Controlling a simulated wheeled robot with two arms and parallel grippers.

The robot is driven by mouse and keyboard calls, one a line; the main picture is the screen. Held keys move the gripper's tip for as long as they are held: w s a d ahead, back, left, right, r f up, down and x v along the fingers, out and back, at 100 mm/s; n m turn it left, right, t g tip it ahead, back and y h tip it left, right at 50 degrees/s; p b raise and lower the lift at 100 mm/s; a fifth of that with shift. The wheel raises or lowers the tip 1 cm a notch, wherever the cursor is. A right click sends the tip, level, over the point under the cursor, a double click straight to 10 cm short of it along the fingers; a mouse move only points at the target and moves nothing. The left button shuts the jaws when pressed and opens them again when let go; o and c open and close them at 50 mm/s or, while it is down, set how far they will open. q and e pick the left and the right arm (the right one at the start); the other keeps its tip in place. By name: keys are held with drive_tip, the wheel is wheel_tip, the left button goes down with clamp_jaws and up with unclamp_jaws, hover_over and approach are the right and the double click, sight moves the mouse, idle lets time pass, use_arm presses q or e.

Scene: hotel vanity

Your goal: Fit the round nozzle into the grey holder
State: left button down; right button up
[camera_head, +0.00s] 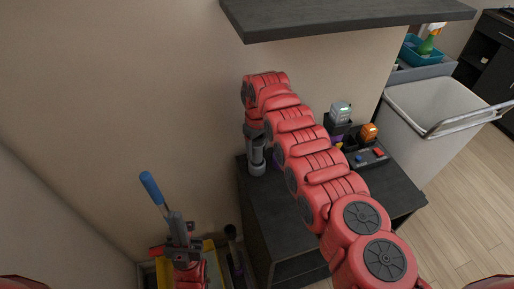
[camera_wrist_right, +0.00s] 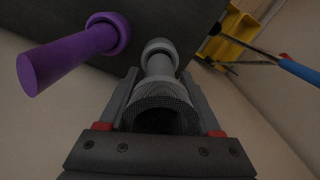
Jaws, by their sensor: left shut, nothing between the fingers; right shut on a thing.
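The round nozzle (camera_wrist_right: 165,92) is grey, with a mesh-textured rim and a dark hollow end facing the right wrist camera. My right gripper (camera_head: 256,146) is shut on it, pointing down over the back left corner of the dark cabinet top. The nozzle's lower part (camera_head: 257,166) shows below the fingers. In the right wrist view its narrower neck runs to a pale grey collar (camera_wrist_right: 159,46) at the dark surface, apparently the grey holder. I cannot tell how deep it sits there.
A purple cylinder in a purple collar (camera_wrist_right: 104,34) stands beside the nozzle. The blue-handled tool (camera_head: 152,188) rises by a yellow container (camera_head: 150,272). Devices with green and orange tops (camera_head: 368,133) stand on the cabinet (camera_head: 277,215). A dark shelf (camera_head: 345,17) hangs above; a cart is right.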

sight(257, 158)
drive_tip(key=shift+f+b, duration=0.7)
drive_tip(key=shift+b, duration=0.05)
idle(0.7)
drive_tip(key=shift+f+b, duration=0.55)
drive_tip(key=shift+f+b, duration=0.8)
idle(0.8)
drive_tip(key=shift+f, duration=0.25)
drive_tip(key=shift+s+b, duration=0.1)
drive_tip(key=shift+b, duration=0.25)
